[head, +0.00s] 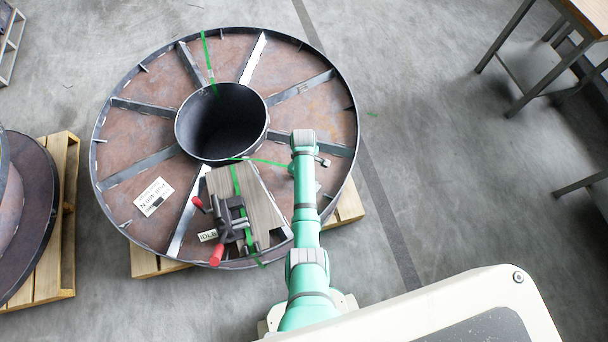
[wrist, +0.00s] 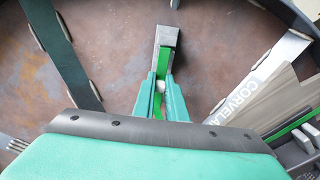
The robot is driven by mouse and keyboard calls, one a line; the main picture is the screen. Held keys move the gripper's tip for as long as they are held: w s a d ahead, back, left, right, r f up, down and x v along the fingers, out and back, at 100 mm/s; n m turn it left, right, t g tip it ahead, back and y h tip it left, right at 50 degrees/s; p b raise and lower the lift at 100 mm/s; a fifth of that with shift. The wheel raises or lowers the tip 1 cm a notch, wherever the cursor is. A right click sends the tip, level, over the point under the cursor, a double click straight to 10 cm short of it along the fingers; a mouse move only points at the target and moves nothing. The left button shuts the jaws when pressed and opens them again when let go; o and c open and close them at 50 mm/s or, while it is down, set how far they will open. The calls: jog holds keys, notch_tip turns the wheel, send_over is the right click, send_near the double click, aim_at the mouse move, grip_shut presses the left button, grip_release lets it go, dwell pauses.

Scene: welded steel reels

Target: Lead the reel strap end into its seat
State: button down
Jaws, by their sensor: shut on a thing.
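The reel (head: 300,112) lies flat, a round rust-brown steel disc with radial ribs and a dark open hub (head: 222,125). My gripper (wrist: 162,82) is shut on the strap end (wrist: 167,40), a green strap with a grey tip jutting beyond the fingers. In the head view my arm partly hides the gripper; a green strap (head: 262,161) runs from the hub edge towards it. A black tensioner (head: 232,222) with red handles sits on a grey-brown board (head: 262,208) on the reel, left of my arm. Another strap length (head: 236,182) runs over the board. I cannot make out the seat.
The reel rests on a wooden pallet (head: 350,203). Another reel on a pallet (head: 66,240) stands at the left. A table (head: 590,12) is at the upper right. Raised ribs and the hub rim stand around the gripper. The floor right of the reel is clear.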

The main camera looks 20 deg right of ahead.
jog(key=shift+r, duration=0.45)
jog(key=shift+r, duration=3.9)
jog(key=shift+r, duration=3.05)
jog(key=s+a+m, duration=0.3)
jog(key=s+a, duration=0.1)
jog(key=a, duration=0.9)
jog(key=s+a+m, duration=0.4)
jog(key=a, duration=0.9)
jog(key=shift+s+a, duration=0.15)
jog(key=shift+s, duration=0.2)
notch_tip(320, 180, down, 6)
jog(key=shift+f, duration=0.2)
